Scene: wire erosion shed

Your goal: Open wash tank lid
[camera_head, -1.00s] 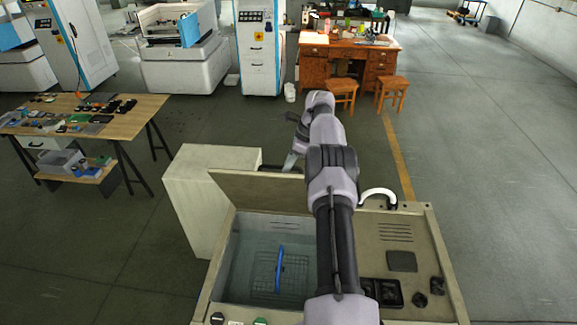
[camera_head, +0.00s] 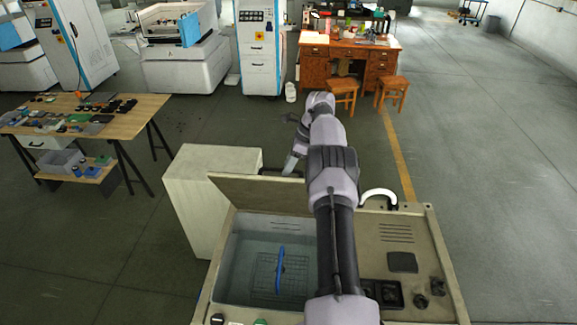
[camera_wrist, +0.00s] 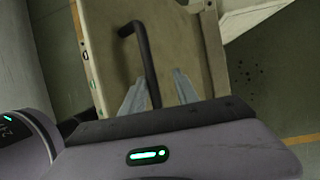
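The wash tank lid (camera_head: 250,195) stands raised at the back of the wash tank (camera_head: 230,265), which is open and shows its inside. My gripper (camera_head: 289,168) is on the far side of the raised lid, partly hidden. In the wrist view a beige panel, likely the lid's outer face (camera_wrist: 112,65), carries a black bar handle (camera_wrist: 147,55). My two gripper fingers (camera_wrist: 158,92) are apart, with the lower part of the handle between them in the picture. Whether they touch it cannot be told.
A wire basket with a blue handle (camera_head: 280,270) sits in the tank. A pale box-shaped cabinet (camera_head: 205,200) stands close behind the lid. Black trays (camera_head: 388,293) lie on the top at right. A parts table (camera_head: 140,105) stands at left. The floor at right is clear.

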